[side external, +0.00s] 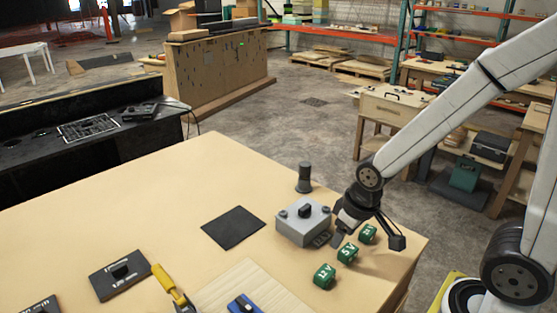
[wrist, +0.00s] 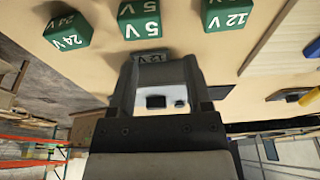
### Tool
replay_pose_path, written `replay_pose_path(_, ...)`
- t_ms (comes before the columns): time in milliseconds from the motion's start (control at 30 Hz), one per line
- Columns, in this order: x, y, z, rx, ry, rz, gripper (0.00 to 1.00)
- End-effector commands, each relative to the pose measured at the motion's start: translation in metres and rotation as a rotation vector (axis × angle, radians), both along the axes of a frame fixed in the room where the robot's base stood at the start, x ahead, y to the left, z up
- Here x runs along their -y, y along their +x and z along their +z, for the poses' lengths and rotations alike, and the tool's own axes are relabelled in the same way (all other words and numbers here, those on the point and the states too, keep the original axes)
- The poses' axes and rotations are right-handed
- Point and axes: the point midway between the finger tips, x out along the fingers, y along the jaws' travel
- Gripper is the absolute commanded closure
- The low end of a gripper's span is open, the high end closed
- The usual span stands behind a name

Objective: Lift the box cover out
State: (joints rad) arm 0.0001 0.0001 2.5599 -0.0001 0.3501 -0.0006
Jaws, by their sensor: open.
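The grey box (side external: 296,231) stands on the wooden table in the side external view. Its light grey cover (side external: 303,213) lies on top, with a black knob (side external: 304,211) in the middle and round grey fittings at corners. My gripper (side external: 338,238) is low beside the box's right side, close to it; whether they touch cannot be told. It is open, and no cover is held in it. In the wrist view my gripper (wrist: 160,67) points towards a small dark labelled piece (wrist: 151,57).
Green voltage cubes marked 12 V (side external: 324,276), 5 V (side external: 348,252) and 24 V (side external: 367,233) stand close to my gripper. A dark cylinder (side external: 304,179) stands behind the box. A black mat (side external: 233,228) lies left of it. A switch plate (side external: 120,274) and yellow-handled tool (side external: 167,283) lie nearer the front.

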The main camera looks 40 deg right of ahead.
Motion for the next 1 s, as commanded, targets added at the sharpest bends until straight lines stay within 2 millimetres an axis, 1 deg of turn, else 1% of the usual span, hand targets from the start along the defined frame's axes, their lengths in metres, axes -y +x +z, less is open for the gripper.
replay_pose_path(167,0.000,0.004,0.002,-0.004,-0.008,0.034,0.37)
replay_pose_path(367,0.002,0.019,0.008,-0.026,-0.041,0.179,0.37)
replay_pose_path(567,0.004,0.042,0.018,-0.063,-0.088,0.426,0.37)
replay_pose_path(1000,0.012,0.091,0.045,-0.140,-0.163,1.026,0.37)
